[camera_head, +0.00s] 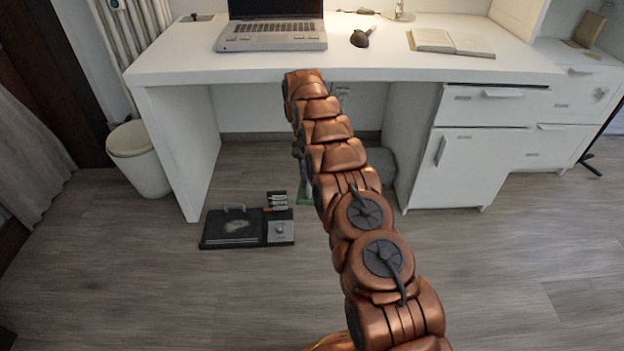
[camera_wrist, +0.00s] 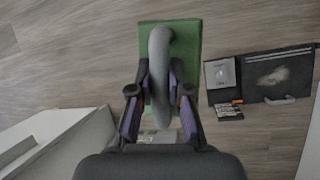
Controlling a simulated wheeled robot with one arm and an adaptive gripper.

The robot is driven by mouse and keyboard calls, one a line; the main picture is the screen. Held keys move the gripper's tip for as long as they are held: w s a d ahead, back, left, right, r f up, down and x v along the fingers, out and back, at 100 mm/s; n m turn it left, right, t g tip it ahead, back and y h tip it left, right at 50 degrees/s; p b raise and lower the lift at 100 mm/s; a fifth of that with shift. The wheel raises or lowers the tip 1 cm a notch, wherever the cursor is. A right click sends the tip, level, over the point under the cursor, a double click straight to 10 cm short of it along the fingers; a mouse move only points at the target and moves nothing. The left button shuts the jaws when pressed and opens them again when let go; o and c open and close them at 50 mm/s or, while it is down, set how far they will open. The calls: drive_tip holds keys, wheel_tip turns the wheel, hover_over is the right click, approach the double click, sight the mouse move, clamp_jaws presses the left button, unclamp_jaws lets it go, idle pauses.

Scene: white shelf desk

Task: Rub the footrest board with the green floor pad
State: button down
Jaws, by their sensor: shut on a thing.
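The green floor pad (camera_wrist: 190,48) with its thick grey curved handle (camera_wrist: 159,60) is in the middle of the wrist view. My gripper (camera_wrist: 159,88) is shut on the handle, one finger on each side. In the head view only a sliver of the green pad (camera_head: 304,198) shows beside my arm, which hides the rest. I cannot tell whether the pad touches the floor. A dark flat board with a pale smudge, seemingly the footrest board (camera_head: 214,239), lies on the floor left of the pad. In the wrist view the board (camera_wrist: 255,88) is right of the pad, apart from it.
A silver plate with a knob (camera_head: 280,231) sits at the board's right end, with a small dark item (camera_head: 277,201) behind. The white desk (camera_head: 180,150) stands over this area, with drawers (camera_head: 470,150) at right. A bin (camera_head: 140,165) stands left. The front floor is clear.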

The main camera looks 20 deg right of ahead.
drive_tip(key=shift+a+r+n+h, duration=0.4)
drive_tip(key=shift+a+r+n, duration=0.3)
drive_tip(key=shift+r+n, duration=0.25)
drive_tip(key=shift+s+n, duration=0.1)
drive_tip(key=shift+n, duration=0.15)
drive_tip(key=shift+r, duration=0.1)
drive_tip(key=shift+s+a+r+n+h, duration=0.2)
drive_tip(key=shift+a+n+h, duration=0.1)
drive_tip(key=shift+n, duration=0.1)
